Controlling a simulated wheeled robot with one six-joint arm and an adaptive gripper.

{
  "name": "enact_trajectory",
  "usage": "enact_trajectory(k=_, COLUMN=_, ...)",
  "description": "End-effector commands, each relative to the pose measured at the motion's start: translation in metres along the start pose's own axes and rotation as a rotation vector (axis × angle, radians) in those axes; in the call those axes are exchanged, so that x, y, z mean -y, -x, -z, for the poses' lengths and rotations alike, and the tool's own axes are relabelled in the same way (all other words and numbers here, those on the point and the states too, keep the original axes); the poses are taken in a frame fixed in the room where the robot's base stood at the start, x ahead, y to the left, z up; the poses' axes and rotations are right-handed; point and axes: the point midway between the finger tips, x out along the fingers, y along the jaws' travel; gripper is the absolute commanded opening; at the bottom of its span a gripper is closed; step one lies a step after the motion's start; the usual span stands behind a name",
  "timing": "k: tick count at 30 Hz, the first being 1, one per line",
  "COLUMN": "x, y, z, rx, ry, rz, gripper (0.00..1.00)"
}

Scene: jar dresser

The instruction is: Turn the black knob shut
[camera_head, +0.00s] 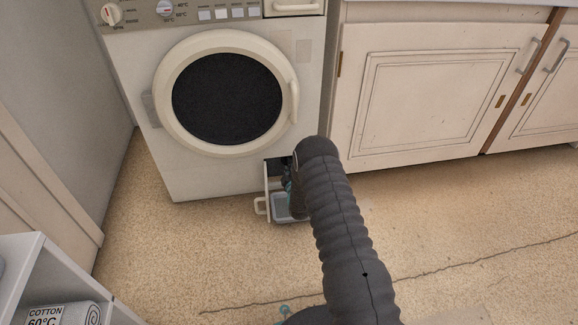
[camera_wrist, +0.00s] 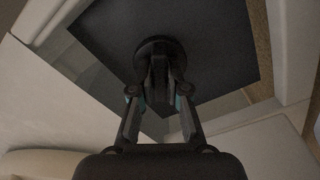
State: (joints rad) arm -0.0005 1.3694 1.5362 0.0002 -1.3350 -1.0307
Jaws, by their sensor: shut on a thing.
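The black knob (camera_wrist: 160,47) is a round disc with a raised grip bar, set in a dark recess in the wrist view. My gripper (camera_wrist: 160,92) has its two fingers closed on the knob's grip bar from either side. In the head view my gripper (camera_head: 290,186) is mostly hidden behind my dark ribbed arm, at a small opening low on the right of the white washing machine (camera_head: 140,130). The knob is hidden in that view.
An open flap with a pale handle (camera_head: 260,206) and a blue-grey tray (camera_head: 284,208) sit at the opening. The round washer door (camera_head: 226,98) above is closed. A cream cabinet (camera_head: 425,95) stands right. A shelf (camera_head: 30,265) with a towel is lower left. Speckled floor is clear.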

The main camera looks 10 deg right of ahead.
Motion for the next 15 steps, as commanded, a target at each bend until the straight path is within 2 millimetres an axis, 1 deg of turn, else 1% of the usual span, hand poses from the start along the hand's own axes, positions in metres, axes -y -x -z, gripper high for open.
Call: enact_trajectory(k=15, x=0.0003, y=0.0002, z=-0.0004, rx=0.001, ry=-0.491, rz=0.000, gripper=0.00)
